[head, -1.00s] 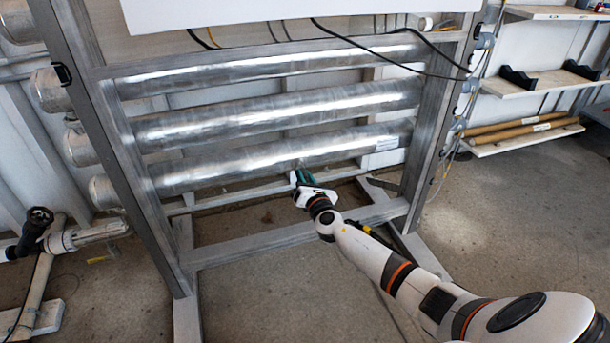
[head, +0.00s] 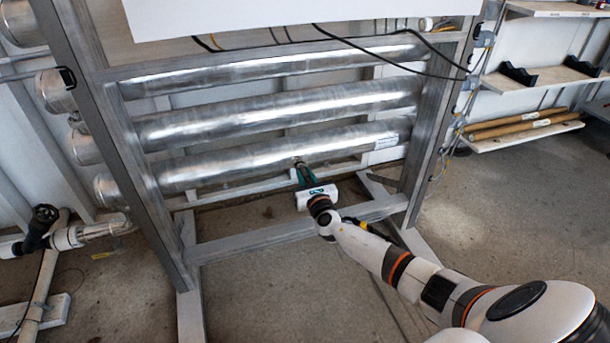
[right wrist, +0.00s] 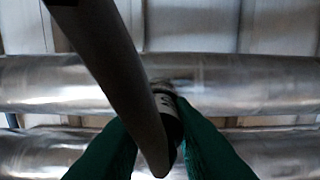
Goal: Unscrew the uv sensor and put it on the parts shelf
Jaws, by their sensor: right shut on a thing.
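The uv sensor shows as a small dark fitting on the underside of the lowest metal tube (head: 240,165), near its middle. In the right wrist view the sensor (right wrist: 170,118) is a short dark cylinder between the green fingers, against the tube. My right gripper (head: 303,174) is shut on it, with its fingers pointing up at the tube. The fingers hide part of the sensor. The shelf unit stands at the right, with a middle board (head: 503,86) carrying black holders. My left gripper is not in view.
A grey metal frame (head: 120,150) surrounds the stacked tubes, with a low crossbar (head: 250,242) in front. A dark bar (right wrist: 115,75) crosses close to the wrist camera. Brown rods (head: 520,128) lie on the lower shelf. The floor at the right is clear.

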